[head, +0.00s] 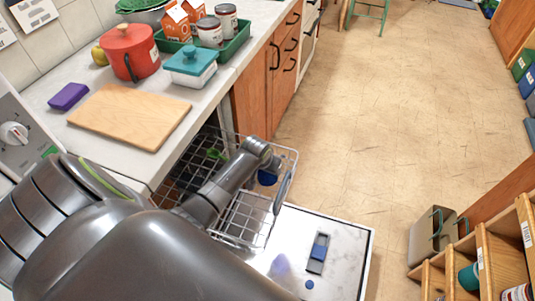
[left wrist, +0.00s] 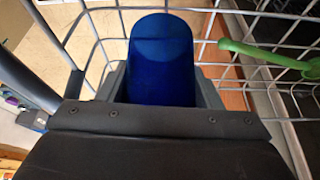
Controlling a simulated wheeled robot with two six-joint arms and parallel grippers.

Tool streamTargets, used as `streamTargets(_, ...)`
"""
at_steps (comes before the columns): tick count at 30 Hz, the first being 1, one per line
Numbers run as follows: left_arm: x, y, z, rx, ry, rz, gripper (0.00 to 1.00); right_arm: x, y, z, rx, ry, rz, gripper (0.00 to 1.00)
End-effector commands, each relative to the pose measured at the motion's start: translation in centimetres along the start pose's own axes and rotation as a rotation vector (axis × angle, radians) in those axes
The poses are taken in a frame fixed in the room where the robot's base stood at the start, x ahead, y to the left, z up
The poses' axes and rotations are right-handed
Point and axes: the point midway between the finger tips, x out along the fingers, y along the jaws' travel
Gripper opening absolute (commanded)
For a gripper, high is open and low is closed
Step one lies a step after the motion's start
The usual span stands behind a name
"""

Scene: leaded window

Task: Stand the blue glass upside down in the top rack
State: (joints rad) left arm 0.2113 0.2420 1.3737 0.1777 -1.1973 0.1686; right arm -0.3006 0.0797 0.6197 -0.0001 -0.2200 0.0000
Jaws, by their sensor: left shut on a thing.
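The blue glass (left wrist: 162,62) is between the two fingers of my left gripper (left wrist: 162,88) in the left wrist view, and the gripper is shut on it. In the head view a small part of the blue glass (head: 267,179) shows below my left wrist, within the outline of the wire top rack (head: 245,222). The rack's wires (left wrist: 90,22) surround the glass in the left wrist view. Whether the glass touches the rack floor, and which way its mouth faces, I cannot tell. My right gripper is not in view.
A green item (head: 215,154) lies in the rack, and its stem (left wrist: 262,53) is right of the glass. The open dishwasher door (head: 340,245) holds a dark blue-grey dispenser (head: 317,254). A counter with a cutting board (head: 130,117) stands left.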

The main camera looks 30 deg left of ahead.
Motion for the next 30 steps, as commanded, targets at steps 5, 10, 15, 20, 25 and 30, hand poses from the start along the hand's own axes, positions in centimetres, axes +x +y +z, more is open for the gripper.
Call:
streamTargets(5,0.4,0.0,0.1,0.0,0.001,0.0,0.26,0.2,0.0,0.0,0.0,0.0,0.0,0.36)
streamTargets(10,0.5,0.0,0.1,0.0,0.002,0.0,0.67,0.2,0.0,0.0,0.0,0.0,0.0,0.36)
streamTargets(15,0.5,0.0,0.2,0.0,0.001,0.0,0.84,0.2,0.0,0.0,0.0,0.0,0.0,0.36)
streamTargets(20,0.5,0.0,0.2,0.0,0.001,0.0,0.84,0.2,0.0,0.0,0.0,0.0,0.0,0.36)
streamTargets(25,0.2,0.0,0.2,0.0,-0.001,0.0,0.84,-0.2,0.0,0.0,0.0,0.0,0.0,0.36)
streamTargets(30,-1.1,0.0,0.0,0.0,0.0,0.0,0.84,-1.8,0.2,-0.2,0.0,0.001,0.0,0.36)
